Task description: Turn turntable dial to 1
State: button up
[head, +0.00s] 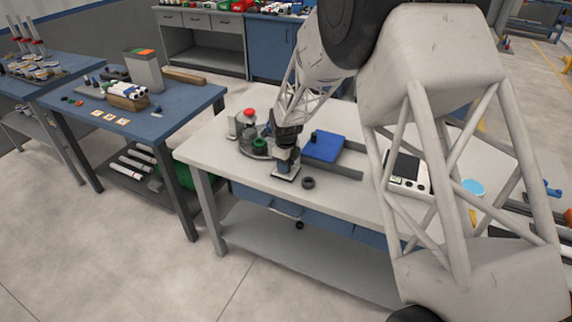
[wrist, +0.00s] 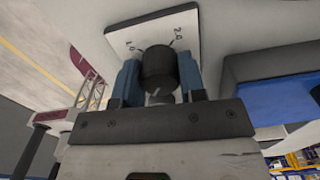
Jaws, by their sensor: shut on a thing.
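The dial is a black round knob (wrist: 158,70) on a white plate (wrist: 185,28) with the marks 1.0 and 2.0 in the wrist view. My gripper (wrist: 158,84) has its two blue fingers on either side of the knob, shut on it. A small light mark shows on the knob's near face, but I cannot tell which number the dial is set to. In the head view my gripper (head: 287,162) points down at the white plate (head: 284,179) near the table's front edge, and hides the knob. The grey turntable (head: 250,150) stands just behind to the left, with a green ring on it.
A red-topped knob or button (head: 248,112) stands behind the turntable. A blue block (head: 324,147) lies right of my gripper, and a small black ring (head: 308,183) lies near the front edge. The table (head: 212,160) is clear at its left end.

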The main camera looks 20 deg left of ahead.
jog(key=n, duration=0.7)
jog(key=shift+n, duration=0.3)
jog(key=n, duration=1)
jog(key=shift+n, duration=0.4)
jog(key=n, duration=0.3)
jog(key=shift+r+n, duration=0.1)
jog(key=shift+n, duration=0.2)
jog(key=n, duration=0.3)
jog(key=shift+n, duration=0.3)
jog(key=n, duration=0.3)
jog(key=shift+n, duration=0.4)
jog(key=n, duration=1.1)
jog(key=shift+n, duration=0.4)
jog(key=n, duration=1.1)
jog(key=shift+n, duration=0.3)
